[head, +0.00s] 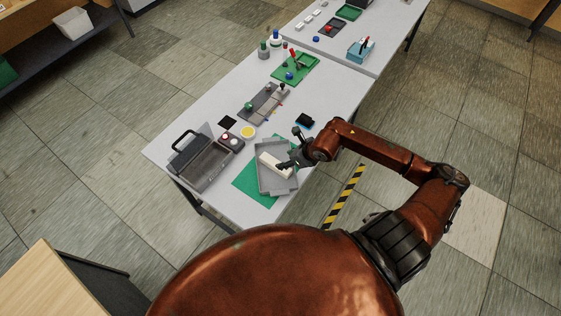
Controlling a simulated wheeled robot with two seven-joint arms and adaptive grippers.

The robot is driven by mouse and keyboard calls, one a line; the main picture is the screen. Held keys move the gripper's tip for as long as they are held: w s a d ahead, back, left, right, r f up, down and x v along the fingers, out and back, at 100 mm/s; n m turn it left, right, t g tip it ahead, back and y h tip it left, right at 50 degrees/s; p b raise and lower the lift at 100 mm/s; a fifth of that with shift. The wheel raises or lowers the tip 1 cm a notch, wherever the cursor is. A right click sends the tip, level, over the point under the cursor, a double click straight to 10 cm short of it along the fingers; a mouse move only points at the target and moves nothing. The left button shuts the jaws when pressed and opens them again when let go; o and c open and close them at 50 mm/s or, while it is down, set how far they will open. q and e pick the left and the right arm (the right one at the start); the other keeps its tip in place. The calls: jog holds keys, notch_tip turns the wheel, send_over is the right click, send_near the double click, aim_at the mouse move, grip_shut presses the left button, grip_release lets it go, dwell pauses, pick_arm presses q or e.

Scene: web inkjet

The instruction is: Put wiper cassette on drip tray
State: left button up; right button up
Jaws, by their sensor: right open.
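A shallow grey tray (279,186), which looks like the drip tray, sits on a green mat (249,180) at the near end of the table. A pale, whitish block (270,163) lies inside it, near its upper part. A small black piece with some blue (305,121) lies on the table behind my right gripper. I cannot tell for sure which of these two is the wiper cassette. My right gripper (287,149) is open, its fingers spread above the tray's upper edge. One finger is close to the pale block; contact cannot be made out. My left gripper is out of view.
An open grey toolbox (205,165) stands left of the tray. A red-and-white button box (230,142), yellow-topped round dish (248,132) and dark square (227,122) are behind. Farther back are a grey fixture (264,104), green tray (296,68) and bottles (275,40).

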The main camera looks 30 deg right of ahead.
jog(key=shift+v, duration=1.55)
